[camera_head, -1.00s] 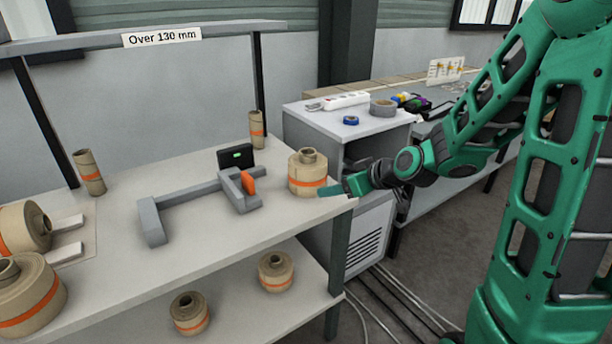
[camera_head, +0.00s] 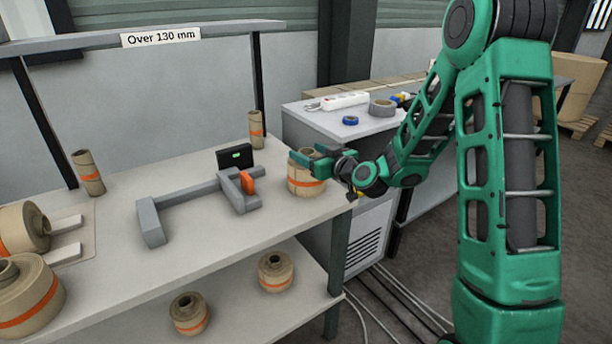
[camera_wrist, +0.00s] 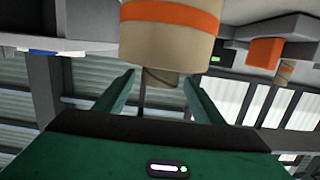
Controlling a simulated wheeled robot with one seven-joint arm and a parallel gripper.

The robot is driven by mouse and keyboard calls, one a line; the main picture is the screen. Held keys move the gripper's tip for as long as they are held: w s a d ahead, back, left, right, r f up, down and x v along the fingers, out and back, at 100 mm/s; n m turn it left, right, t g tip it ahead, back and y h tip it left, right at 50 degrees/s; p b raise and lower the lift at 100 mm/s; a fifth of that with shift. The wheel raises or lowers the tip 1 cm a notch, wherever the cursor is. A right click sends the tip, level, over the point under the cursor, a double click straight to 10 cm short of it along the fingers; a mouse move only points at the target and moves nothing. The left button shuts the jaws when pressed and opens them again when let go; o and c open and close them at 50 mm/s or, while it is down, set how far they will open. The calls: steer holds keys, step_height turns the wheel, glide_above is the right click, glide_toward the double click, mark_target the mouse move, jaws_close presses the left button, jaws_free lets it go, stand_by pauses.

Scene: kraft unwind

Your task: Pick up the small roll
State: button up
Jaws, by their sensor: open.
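A kraft roll (camera_head: 303,185) with an orange band and a narrower core on top stands upright at the right end of the workbench. My gripper (camera_head: 308,160) is open at the top of this roll and partly hides it. In the wrist view, which is upside down, the roll (camera_wrist: 170,35) lies just ahead of the open fingers (camera_wrist: 159,77). Its core (camera_wrist: 162,78) shows in the gap between them. I cannot tell whether the fingers touch it. Smaller rolls sit on the lower shelf (camera_head: 245,318): one at left (camera_head: 188,314) and one at right (camera_head: 276,272).
A grey measuring fixture (camera_head: 190,192) with an orange piece (camera_head: 247,182) stands left of the roll, before a black display (camera_head: 235,158). Slim rolls (camera_head: 256,130) (camera_head: 88,173) stand at the back. Large rolls (camera_head: 30,290) are at left. A grey cabinet with tape stands behind.

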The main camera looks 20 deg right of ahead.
mark_target(302, 151)
steer(key=x, duration=0.4)
steer(key=shift+s+f, duration=0.1)
steer(key=shift+f, duration=0.2)
steer(key=shift+w+a+f, duration=0.1)
steer(key=shift+w+a, duration=0.05)
steer(key=shift+w, duration=0.5)
steer(key=shift+c, duration=0.3)
jaws_close()
